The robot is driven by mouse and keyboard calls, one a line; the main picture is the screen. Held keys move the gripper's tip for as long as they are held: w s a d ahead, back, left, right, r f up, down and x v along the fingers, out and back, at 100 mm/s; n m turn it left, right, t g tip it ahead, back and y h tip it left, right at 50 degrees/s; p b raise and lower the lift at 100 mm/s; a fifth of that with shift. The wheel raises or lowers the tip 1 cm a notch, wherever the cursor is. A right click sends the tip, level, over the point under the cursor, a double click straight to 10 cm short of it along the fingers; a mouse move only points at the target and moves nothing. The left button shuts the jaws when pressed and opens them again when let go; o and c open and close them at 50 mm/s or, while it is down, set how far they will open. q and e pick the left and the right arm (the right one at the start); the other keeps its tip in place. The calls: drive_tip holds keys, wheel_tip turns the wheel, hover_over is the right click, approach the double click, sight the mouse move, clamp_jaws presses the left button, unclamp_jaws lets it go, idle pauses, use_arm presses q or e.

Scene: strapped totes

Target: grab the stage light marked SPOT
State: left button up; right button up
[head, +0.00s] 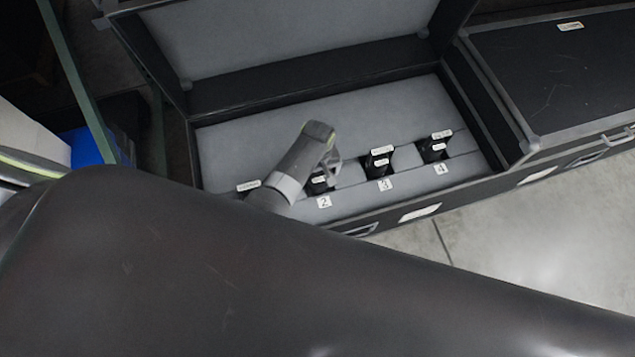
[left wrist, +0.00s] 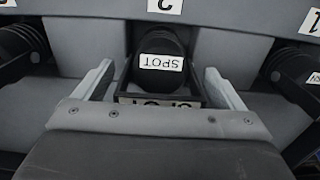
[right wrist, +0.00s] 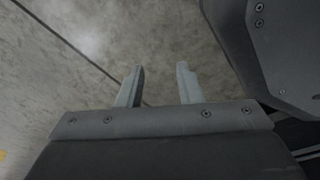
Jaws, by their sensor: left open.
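The stage light marked SPOT (left wrist: 160,45) is a black, rounded body with white labels, seated in slot 2 of the grey foam. In the head view this light (head: 319,184) is partly hidden by my left arm. My left gripper (left wrist: 157,76) is open, with one finger on each side of the SPOT light. In the head view my left gripper (head: 332,163) is over slot 2. I cannot tell whether the fingers touch the light. My right gripper (right wrist: 160,82) is open and empty above the concrete floor.
The open black case (head: 470,190) has a raised lid (head: 280,45) behind. Other black lights stand in slot 3 (head: 378,164) and slot 4 (head: 434,152). Slot 1 is mostly hidden. A closed black case (head: 555,75) stands at the right. My dark arm covers the foreground.

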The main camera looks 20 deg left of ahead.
use_arm(q)
drive_tip(key=shift+f+b, duration=0.75)
drive_tip(key=shift+f, duration=0.3)
drive_tip(key=shift+c, duration=0.3)
drive_tip(key=shift+r, duration=0.1)
drive_tip(key=c, duration=1.5)
